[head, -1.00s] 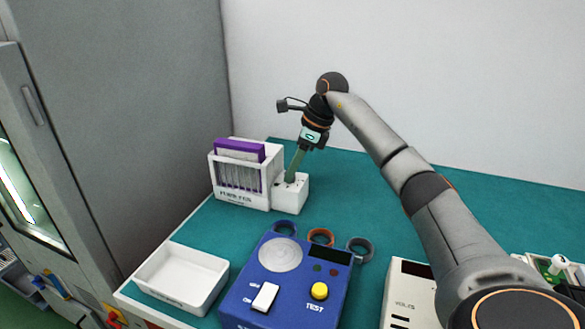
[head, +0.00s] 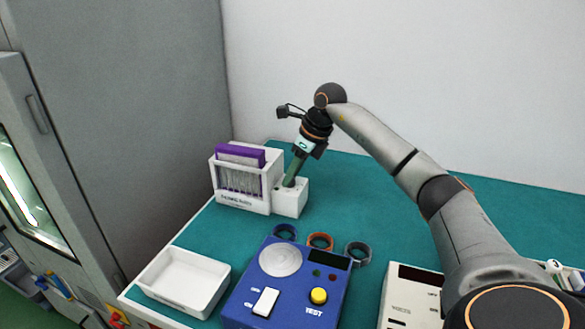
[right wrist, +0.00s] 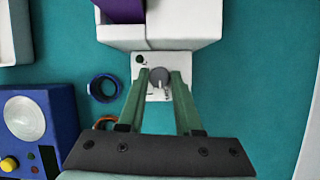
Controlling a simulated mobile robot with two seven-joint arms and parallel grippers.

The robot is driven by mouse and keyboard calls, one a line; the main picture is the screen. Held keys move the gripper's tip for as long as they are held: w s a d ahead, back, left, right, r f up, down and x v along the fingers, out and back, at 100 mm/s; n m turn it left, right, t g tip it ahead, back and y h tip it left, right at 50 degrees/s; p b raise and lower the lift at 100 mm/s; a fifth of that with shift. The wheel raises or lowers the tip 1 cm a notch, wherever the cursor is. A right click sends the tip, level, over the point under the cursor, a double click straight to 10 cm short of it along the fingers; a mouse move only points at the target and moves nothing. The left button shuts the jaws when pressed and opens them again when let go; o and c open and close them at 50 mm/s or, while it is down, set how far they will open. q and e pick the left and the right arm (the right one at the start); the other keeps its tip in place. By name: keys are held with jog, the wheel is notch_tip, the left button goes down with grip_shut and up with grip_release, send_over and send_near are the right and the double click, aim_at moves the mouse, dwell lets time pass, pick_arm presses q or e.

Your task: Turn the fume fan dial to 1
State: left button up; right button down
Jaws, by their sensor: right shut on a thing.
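The fume fan dial (right wrist: 159,78) is a small round grey knob on top of a white box (head: 291,203). The box top (right wrist: 153,97) also shows in the right wrist view, with small dark marks around the knob too tiny to read. My right gripper (right wrist: 160,74) reaches down with its green fingers on either side of the knob and is shut on it. In the head view the right gripper (head: 289,181) stands tilted over the box, and its fingertips hide the dial. Which mark the dial points to cannot be told. My left gripper is not in view.
A white rack (head: 240,203) with purple-topped contents stands against the box's left side. An empty white tray (head: 160,297), a blue test unit (head: 240,308) and several rings, one orange (head: 320,241), are in front.

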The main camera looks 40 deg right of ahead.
jog(key=shift+a+r+m+h+p, duration=0.1)
jog(key=shift+m+h+p, duration=0.35)
jog(key=shift+m, duration=0.45)
jog(key=shift+m+t+h+p, duration=0.35)
jog(key=shift+m+p, duration=0.3)
jog(key=shift+m, duration=0.45)
jog(key=shift+a+m+h, duration=0.1)
jog(key=shift+m+h, duration=0.2)
jog(key=shift+m, duration=0.3)
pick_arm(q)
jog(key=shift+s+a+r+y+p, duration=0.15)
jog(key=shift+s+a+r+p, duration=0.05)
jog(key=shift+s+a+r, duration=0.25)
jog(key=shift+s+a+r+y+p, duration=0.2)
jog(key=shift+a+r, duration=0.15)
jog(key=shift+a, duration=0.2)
pick_arm(e)
jog(key=shift+m, duration=0.5)
jog(key=c, duration=0.6)
grip_release()
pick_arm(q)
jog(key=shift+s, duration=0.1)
